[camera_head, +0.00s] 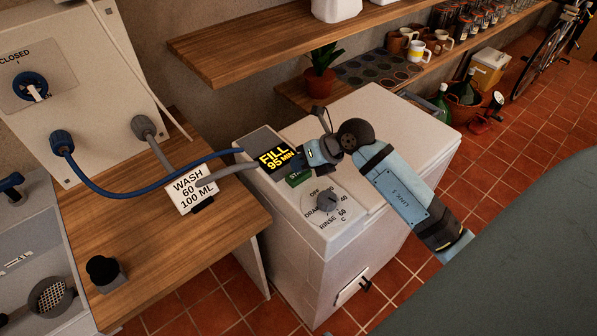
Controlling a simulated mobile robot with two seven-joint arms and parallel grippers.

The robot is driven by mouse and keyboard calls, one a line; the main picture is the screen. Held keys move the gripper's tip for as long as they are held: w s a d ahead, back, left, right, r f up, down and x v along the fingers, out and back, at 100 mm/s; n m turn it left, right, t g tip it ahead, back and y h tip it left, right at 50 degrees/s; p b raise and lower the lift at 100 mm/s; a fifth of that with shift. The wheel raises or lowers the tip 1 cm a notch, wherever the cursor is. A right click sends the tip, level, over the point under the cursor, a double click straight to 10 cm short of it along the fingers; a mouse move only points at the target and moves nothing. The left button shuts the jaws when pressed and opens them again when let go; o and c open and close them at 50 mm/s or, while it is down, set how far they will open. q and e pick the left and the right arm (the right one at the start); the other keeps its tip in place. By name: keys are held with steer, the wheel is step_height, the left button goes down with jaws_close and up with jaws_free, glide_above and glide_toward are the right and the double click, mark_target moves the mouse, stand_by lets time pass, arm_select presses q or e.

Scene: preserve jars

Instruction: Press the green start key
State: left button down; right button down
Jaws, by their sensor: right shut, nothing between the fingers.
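The green start key (296,179) sits on the top panel of the white washing machine (345,262), below a display (277,158) that reads "FILL 95 MIN". Part of its lettering shows; its right end is covered by my right gripper. My right gripper (308,163) is shut and empty, right over the key's upper right edge. I cannot tell whether its fingertips touch the key. My left gripper is not in view.
Blue (150,186) and grey hoses reach the machine from a wall panel (70,80) on the left. A card (190,190) reading "WASH 60 100 ML" stands on the wooden counter (165,250). Shelves with a potted plant (320,75) and mugs are behind.

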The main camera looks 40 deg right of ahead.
stand_by(0.4)
steer(key=shift+r+p, duration=0.75)
step_height(320, 180, up, 5)
steer(key=p, duration=0.4)
stand_by(0.5)
